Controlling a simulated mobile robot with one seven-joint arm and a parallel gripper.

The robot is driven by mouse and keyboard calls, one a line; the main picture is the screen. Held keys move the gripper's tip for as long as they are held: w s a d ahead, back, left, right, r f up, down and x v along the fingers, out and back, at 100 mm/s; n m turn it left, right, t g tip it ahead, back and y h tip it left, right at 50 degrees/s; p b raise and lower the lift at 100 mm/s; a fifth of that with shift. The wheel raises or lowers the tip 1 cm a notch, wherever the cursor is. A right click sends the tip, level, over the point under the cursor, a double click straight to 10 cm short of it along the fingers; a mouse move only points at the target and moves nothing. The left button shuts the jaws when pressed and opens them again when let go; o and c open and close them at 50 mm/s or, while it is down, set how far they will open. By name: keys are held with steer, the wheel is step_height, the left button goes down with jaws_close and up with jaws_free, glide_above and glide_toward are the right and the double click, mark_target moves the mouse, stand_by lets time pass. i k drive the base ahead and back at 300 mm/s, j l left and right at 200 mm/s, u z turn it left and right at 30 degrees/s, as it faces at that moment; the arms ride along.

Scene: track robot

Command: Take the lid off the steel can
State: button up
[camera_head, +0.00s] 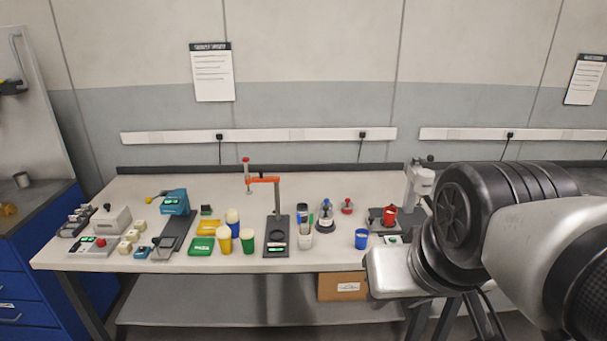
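No other plain steel can is clear on the bench. My arm fills the right side of the head view and hides part of the bench there. My gripper's fingers do not show.
The long bench (330,263) holds a yellow cup (224,241), a blue cup (361,239), a green cup (248,242), an orange-armed stand (265,180) and a blue device (174,203). A cardboard box (341,287) sits on the shelf below. The blue cabinet (25,270) stands left.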

mark_target(325, 214)
steer(key=i+j+z, duration=0.2)
steer(key=i, duration=0.35)
steer(key=i+z, duration=0.15)
steer(key=i, duration=0.4)
steer(key=i+j+z, duration=0.2)
steer(key=i, duration=0.3)
steer(key=j, duration=0.1)
